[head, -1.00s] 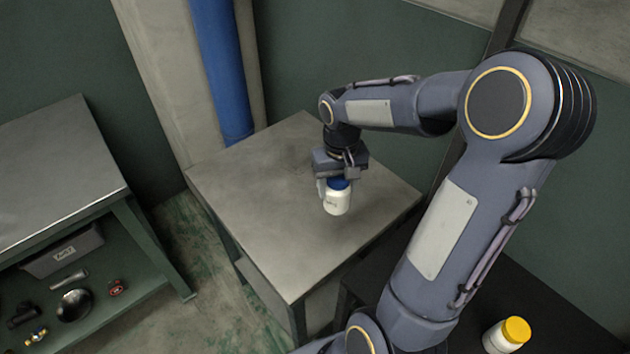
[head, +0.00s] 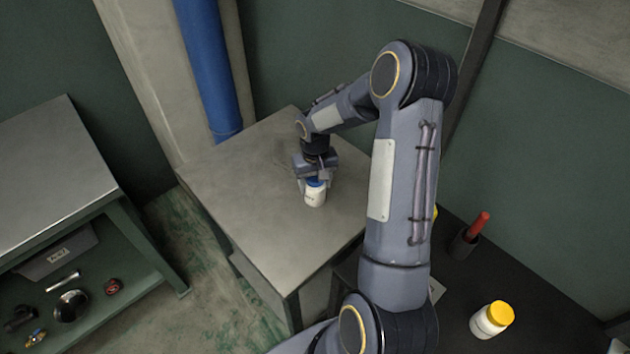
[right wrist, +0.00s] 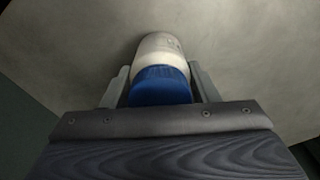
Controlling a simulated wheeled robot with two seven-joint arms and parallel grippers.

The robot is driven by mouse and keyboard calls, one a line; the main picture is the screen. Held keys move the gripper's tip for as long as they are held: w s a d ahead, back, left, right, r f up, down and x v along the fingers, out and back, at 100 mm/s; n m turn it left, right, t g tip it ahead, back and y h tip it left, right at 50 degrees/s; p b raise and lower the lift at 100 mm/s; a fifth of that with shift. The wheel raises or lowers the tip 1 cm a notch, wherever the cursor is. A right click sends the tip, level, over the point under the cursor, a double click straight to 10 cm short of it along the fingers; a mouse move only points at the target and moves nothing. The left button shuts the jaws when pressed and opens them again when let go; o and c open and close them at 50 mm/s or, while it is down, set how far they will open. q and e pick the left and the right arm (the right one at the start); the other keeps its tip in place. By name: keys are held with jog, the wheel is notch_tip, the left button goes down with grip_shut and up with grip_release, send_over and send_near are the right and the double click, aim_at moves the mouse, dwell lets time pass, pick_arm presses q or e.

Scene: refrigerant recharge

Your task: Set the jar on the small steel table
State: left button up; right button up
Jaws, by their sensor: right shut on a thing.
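The jar (head: 315,195) is white with a blue lid. It is upright at the small steel table (head: 240,200), near the middle of its top; I cannot tell for sure whether its base touches the steel. My right gripper (head: 314,180) comes from above and is shut on the jar near its lid. In the right wrist view the jar (right wrist: 163,65) sits between the two fingers, blue lid toward the palm, with the grey tabletop behind it. My left gripper is not in view.
A black table (head: 540,305) at the right holds a yellow-lidded white jar (head: 491,320) and a red-handled tool in a dark cup (head: 464,242). A steel workbench (head: 50,180) with a loaded lower shelf stands left. A blue pipe (head: 208,70) rises behind the small table.

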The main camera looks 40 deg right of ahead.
jog(key=o, duration=0.7)
jog(key=shift+f, duration=0.2)
jog(key=o, duration=0.5)
jog(key=shift+c, duration=0.2)
jog(key=shift+r, duration=0.1)
